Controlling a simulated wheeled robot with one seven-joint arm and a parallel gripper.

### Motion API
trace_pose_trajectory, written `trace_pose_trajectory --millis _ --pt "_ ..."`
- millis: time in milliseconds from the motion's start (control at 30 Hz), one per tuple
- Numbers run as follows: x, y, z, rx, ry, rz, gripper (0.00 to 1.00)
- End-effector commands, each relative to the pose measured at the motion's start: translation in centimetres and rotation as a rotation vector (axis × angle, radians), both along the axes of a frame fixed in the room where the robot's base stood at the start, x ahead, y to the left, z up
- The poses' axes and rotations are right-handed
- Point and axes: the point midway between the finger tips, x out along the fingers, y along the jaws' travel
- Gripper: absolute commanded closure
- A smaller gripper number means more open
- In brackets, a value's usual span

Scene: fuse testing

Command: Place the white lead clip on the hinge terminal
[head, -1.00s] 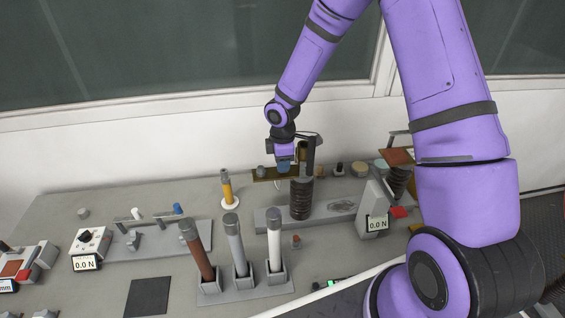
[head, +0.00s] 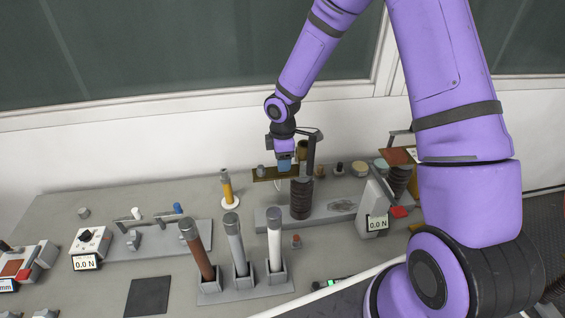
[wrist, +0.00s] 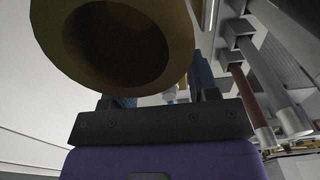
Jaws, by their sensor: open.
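My gripper (head: 285,166) points down at the back of the bench, over a brown-gold strip and behind a dark ribbed column. In the wrist view its blue fingers (wrist: 165,92) stand apart, with a small pale piece (wrist: 170,95) visible between or beyond them; I cannot tell if it is the white lead clip. A small white piece (head: 137,213) and a blue piece (head: 178,209) stand at the left grey base (head: 165,245), which carries small grey brackets (head: 133,240). I cannot tell for certain which part is the hinge terminal.
A brass-coloured cup (wrist: 115,40) fills the upper wrist view, close to my fingers. The ribbed column (head: 301,199) and a dark post (head: 311,155) stand beside my gripper. Three upright tubes (head: 240,248) stand in front. A black pad (head: 147,297) lies front left.

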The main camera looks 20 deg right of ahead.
Motion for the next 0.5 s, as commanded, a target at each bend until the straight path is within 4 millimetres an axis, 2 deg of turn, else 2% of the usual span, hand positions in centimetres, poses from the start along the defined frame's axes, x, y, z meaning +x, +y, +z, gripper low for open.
trace_pose_trajectory --millis 300,500 --pt "0.1 -0.1 6.5 0.0 -0.005 -0.001 0.46" --pt "0.1 -0.1 9.3 -0.001 -0.003 -0.002 0.46"
